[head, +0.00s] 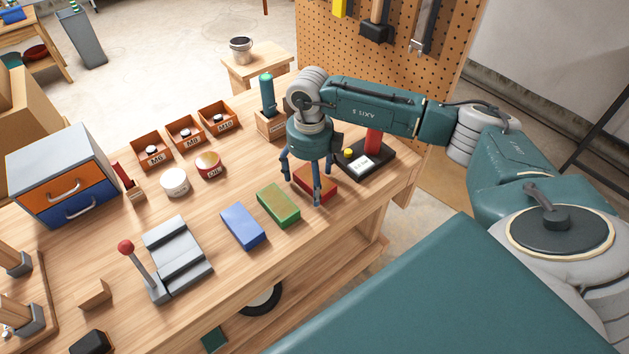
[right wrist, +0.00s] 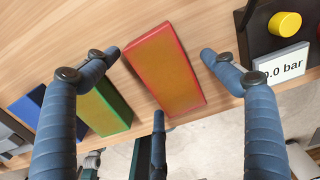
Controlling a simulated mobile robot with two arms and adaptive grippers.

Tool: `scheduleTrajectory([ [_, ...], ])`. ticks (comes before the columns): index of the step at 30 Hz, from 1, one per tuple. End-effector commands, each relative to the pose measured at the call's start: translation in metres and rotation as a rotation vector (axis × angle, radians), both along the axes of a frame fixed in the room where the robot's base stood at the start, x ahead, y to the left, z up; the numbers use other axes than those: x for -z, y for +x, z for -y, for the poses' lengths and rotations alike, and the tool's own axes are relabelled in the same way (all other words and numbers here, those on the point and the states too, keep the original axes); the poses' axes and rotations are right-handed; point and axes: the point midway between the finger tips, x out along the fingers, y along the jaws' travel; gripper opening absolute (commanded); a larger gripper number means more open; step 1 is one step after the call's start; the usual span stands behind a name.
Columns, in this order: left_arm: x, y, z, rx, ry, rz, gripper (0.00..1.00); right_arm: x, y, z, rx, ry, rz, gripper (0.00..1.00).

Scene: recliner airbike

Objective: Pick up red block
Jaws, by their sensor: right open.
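The red block (head: 305,181) lies flat on the wooden workbench, with an orange-brown top and red edges. My right gripper (head: 310,180) is above it, pointing down, with its fingers spread and partly hiding the block. In the right wrist view the red block (right wrist: 166,72) lies between the open blue-grey fingers (right wrist: 157,70), tilted in the picture. Two fingers are at its sides and a third is at its near end. Nothing is held, and I cannot tell whether any finger touches it. My left gripper is not in view.
A green block (head: 279,205) and a blue block (head: 243,226) lie to the left. A black gauge box (head: 380,163) reading in bar stands close on the right. A wooden holder (head: 271,124) with a teal-handled tool is behind. The bench's front edge is near.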

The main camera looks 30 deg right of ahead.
Motion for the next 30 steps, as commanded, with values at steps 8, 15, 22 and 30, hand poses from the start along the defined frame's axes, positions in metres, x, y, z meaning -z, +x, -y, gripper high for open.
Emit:
scheduleTrajectory([
  [8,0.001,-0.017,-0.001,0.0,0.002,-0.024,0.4,0.0,0.0,0.0,0.0,0.0,0.0,0.41],
  [15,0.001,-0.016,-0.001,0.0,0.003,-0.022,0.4,-0.001,0.0,0.0,0.0,0.0,0.001,0.32],
  [22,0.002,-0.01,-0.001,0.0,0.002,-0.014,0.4,-0.01,0.001,0.0,0.001,0.0,0.003,0.32],
  [30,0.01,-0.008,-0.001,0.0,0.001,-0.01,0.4,-0.058,0.002,0.0,-0.001,0.001,0.009,0.32],
])
